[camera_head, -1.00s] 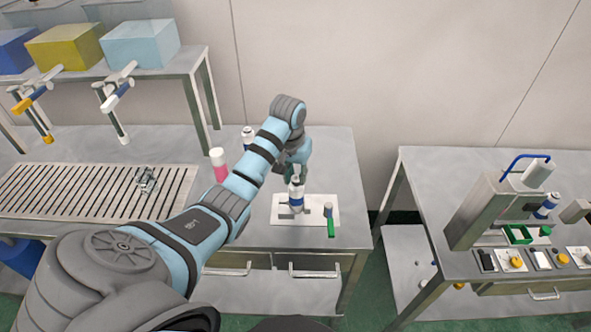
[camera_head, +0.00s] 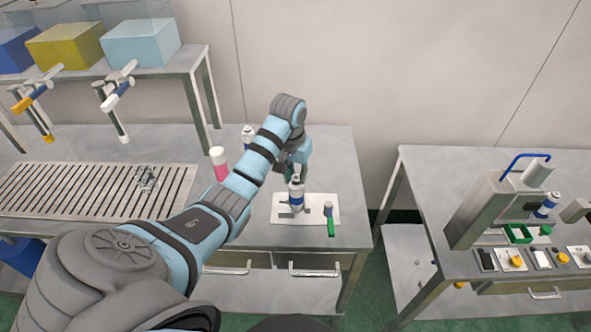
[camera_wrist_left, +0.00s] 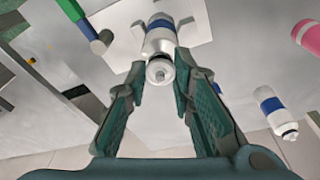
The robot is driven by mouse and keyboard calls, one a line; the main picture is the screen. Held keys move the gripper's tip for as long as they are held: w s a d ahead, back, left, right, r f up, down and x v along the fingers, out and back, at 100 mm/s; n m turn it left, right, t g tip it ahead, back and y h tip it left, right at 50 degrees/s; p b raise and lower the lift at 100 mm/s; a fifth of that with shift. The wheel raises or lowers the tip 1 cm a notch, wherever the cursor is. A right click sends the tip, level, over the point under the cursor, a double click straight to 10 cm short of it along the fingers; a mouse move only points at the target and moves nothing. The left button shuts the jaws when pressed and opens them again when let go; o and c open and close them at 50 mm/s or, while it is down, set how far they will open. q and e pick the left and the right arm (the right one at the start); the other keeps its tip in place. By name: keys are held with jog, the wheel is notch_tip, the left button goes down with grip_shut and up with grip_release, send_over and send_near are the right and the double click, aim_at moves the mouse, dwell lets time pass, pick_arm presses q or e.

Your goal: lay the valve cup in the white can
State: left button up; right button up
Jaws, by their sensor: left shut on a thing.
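The white can (camera_head: 296,198) with a blue band stands upright on the white mat. It also shows in the left wrist view (camera_wrist_left: 161,32), in front of the fingers. My left gripper (camera_head: 296,174) is directly over the can's top and points down. In the left wrist view my left gripper (camera_wrist_left: 160,80) has its two green fingers on either side of the valve cup (camera_wrist_left: 159,73), shut on it. The cup is small, grey-white and round, with a stem in its middle. It lines up with the can's mouth; I cannot tell whether it touches the rim. My right gripper is not in view.
A green-handled tool (camera_head: 331,227) lies right of the can on the white mat (camera_head: 280,213). A pink can (camera_head: 220,170) and another white can (camera_head: 248,131) stand behind to the left. A crimping machine (camera_head: 480,210) stands on the right table.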

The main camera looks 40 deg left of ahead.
pick_arm(q)
jog(key=o, duration=1.3)
jog(key=shift+s+a, duration=0.1)
jog(key=shift+s, duration=0.05)
